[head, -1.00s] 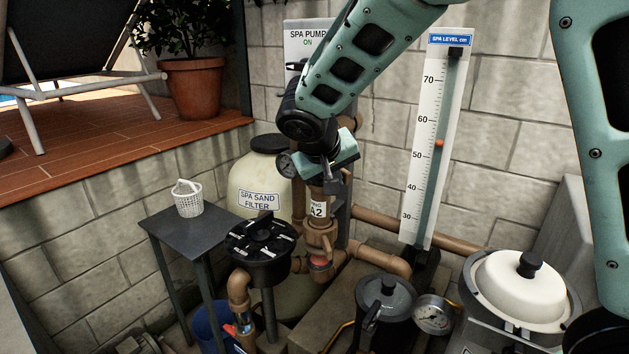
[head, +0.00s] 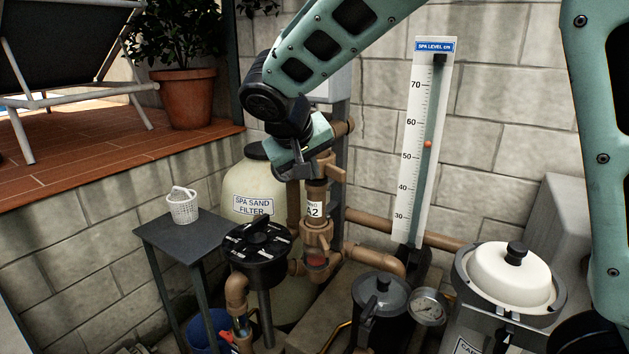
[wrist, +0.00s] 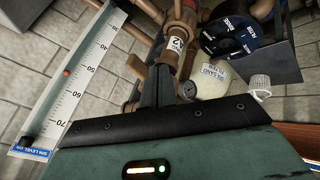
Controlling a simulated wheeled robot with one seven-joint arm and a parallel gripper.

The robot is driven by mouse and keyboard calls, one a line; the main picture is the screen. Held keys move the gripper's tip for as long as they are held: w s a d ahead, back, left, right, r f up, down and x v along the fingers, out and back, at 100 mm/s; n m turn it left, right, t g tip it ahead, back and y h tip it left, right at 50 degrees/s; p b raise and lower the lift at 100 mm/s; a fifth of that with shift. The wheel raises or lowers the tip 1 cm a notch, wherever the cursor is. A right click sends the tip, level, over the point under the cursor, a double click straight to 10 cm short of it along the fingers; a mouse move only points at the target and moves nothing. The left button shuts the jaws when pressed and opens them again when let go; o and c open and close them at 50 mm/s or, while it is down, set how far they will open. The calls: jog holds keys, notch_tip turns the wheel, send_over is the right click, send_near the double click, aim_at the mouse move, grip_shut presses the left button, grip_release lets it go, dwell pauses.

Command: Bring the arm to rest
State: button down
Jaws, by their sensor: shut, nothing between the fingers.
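My gripper (head: 318,166) hangs from the teal arm in the middle of the head view, in front of the brown pipe marked A2 (head: 314,209). Its fingers are together with nothing between them. In the wrist view the shut dark fingers (wrist: 157,88) point up the picture towards the same pipe. Whether they touch the pipe cannot be told. The arm hides most of the panel behind it.
A sand filter (head: 240,184) and a black multiport valve (head: 257,240) stand left of the pipe. A white basket (head: 183,208) sits on a small dark table (head: 190,243). A level gauge (head: 428,110) is on the wall. Lidded pump housings (head: 510,276) stand at right.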

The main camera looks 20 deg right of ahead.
jog(key=v, duration=0.5)
jog(key=s+a+f+n+g+y, duration=0.1)
jog(key=s+a+f+n+y, duration=0.1)
jog(key=s+f, duration=0.3)
jog(key=s+a+f+n+g+y, duration=0.2)
jog(key=s+f, duration=0.3)
jog(key=s, duration=0.9)
jog(key=s+a+f+n+g+y, duration=0.2)
jog(key=s+f+n, duration=0.2)
jog(key=s, duration=0.6)
jog(key=shift+f+b, duration=0.45)
jog(key=shift+f, duration=0.45)
jog(key=shift+a, duration=0.1)
